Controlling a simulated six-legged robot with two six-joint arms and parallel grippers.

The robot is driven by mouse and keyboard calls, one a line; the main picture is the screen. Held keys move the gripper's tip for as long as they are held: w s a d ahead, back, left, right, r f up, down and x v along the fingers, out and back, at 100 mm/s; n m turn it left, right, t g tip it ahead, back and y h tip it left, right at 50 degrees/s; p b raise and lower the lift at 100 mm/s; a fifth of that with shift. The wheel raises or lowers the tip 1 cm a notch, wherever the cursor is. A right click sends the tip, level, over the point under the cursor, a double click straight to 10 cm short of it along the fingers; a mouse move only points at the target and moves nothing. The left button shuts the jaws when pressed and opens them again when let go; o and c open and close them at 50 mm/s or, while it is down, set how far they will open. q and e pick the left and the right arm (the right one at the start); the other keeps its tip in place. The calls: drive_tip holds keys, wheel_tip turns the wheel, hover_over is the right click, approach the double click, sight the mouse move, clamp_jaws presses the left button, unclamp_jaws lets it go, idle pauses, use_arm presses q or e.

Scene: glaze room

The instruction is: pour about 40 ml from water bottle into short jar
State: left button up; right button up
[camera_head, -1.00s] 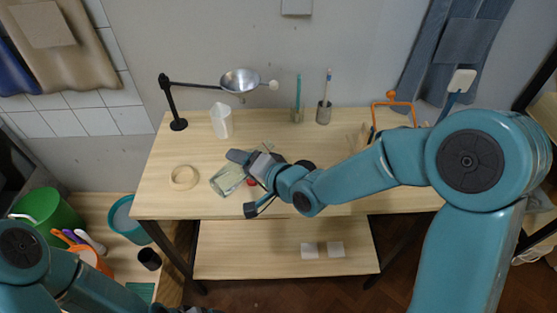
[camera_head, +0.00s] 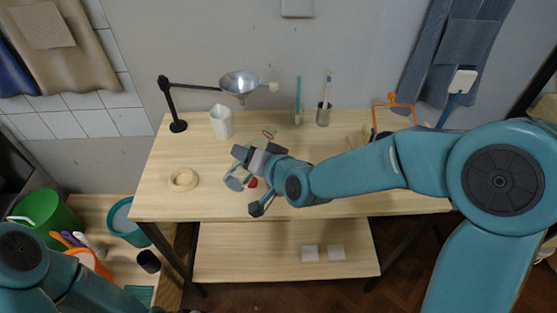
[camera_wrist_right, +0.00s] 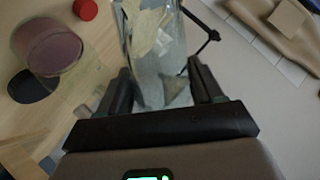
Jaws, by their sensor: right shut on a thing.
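My right gripper (camera_head: 246,158) is over the middle-left of the worktable. In the right wrist view it is shut on the clear water bottle (camera_wrist_right: 152,45), which stands between its two dark fingers. A clear round vessel (camera_head: 237,179) shows just in front of the gripper in the head view; I cannot tell whether it is the short jar or part of the bottle. In the wrist view a clear vessel with a pinkish-brown disc (camera_wrist_right: 50,50) is beside the bottle, perhaps the short jar. The water level is not readable. My left arm is at the lower left, its fingertips out of view.
A red cap (camera_wrist_right: 85,10) lies near the bottle. A tape roll (camera_head: 183,179) is to the left and a white pitcher (camera_head: 221,121) behind. A metal bowl (camera_head: 240,82) hangs on a black stand's arm. A brush cup (camera_head: 323,114) stands at the back. The table's front left is clear.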

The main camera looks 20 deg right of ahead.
drive_tip(key=shift+d+n+h+p, duration=0.1)
drive_tip(key=shift+n+h+p, duration=0.4)
drive_tip(key=shift+p, duration=0.05)
drive_tip(key=shift+f+n+h, duration=0.3)
drive_tip(key=shift+f+n, duration=0.05)
drive_tip(key=shift+n, duration=0.05)
drive_tip(key=shift+a+r+n+p, duration=0.2)
drive_tip(key=shift+r+n+p, duration=0.1)
drive_tip(key=shift+p, duration=0.45)
drive_tip(key=shift+a+f+n+t+h+b, duration=0.2)
drive_tip(key=shift+f+n+t+h+b, duration=0.3)
drive_tip(key=shift+f+n+h, duration=0.4)
drive_tip(key=shift+r+p, duration=0.65)
drive_tip(key=shift+p, duration=0.15)
drive_tip(key=shift+r+h+p, duration=0.3)
drive_tip(key=shift+r+p, duration=0.05)
drive_tip(key=shift+r+n+t+p, duration=0.3)
drive_tip(key=shift+r+n+p, duration=0.05)
drive_tip(key=shift+r+n, duration=0.15)
drive_tip(key=shift+w+f, duration=0.1)
